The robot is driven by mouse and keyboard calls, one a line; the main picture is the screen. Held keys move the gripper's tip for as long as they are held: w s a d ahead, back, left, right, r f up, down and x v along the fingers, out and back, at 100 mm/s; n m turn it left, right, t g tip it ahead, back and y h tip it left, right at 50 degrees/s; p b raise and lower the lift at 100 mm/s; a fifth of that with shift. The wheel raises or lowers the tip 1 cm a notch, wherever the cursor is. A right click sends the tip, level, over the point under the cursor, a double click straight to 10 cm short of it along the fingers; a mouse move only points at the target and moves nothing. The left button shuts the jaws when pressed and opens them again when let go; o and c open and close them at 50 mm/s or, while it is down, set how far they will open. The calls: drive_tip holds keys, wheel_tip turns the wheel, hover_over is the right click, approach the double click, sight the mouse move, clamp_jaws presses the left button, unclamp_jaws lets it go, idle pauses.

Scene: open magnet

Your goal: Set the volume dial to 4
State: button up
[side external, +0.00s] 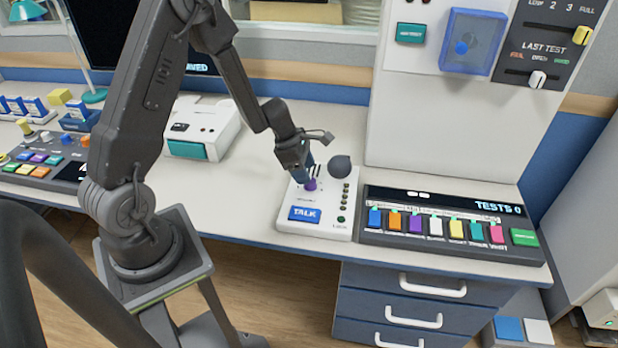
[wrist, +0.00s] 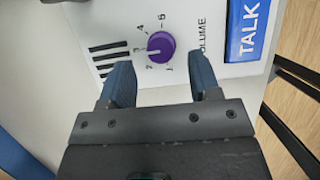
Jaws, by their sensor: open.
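The purple volume dial (wrist: 161,46) sits on the white talk panel (side external: 288,226), with printed numbers around it and the word VOLUME beside it. A small light mark shows on the dial's left side, roughly toward the 3, but it is too small to read surely. The dial also shows in the side view (side external: 310,185), just under my gripper. My gripper (wrist: 161,68) is open, its two blue fingers apart. In the wrist view the fingertips lie below and to either side of the dial, and nothing is held between them.
A blue TALK button (side external: 304,214) lies in front of the dial. A panel with several coloured keys (side external: 435,228) is to the right. A white box (side external: 203,128) stands left, with clear desk between.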

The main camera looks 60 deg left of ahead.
drive_tip(key=shift+x, duration=1.7)
drive_tip(key=c, duration=0.9)
